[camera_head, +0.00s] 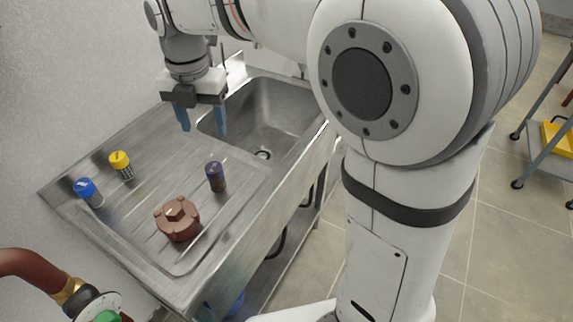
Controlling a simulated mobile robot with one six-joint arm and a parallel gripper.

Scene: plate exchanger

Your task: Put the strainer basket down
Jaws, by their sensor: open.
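My gripper (203,118) has two blue fingers pointing down, spread apart with nothing between them. It hangs above the back of the steel drainboard, near the left edge of the sink basin. A small dark cylinder (215,177) stands upright on the drainboard, in front of the gripper and apart from it. It looks most like the strainer basket, but its mesh is too small to make out. A reddish-brown cap (178,218) with a square boss on top sits on the drainboard to its front left.
A yellow-topped canister (122,165) and a blue-topped canister (88,192) stand at the drainboard's left. The sink basin (268,115) looks empty. A red pipe (35,268) with a green-marked fitting is at lower left. The drainboard (150,200) has bare room between the objects.

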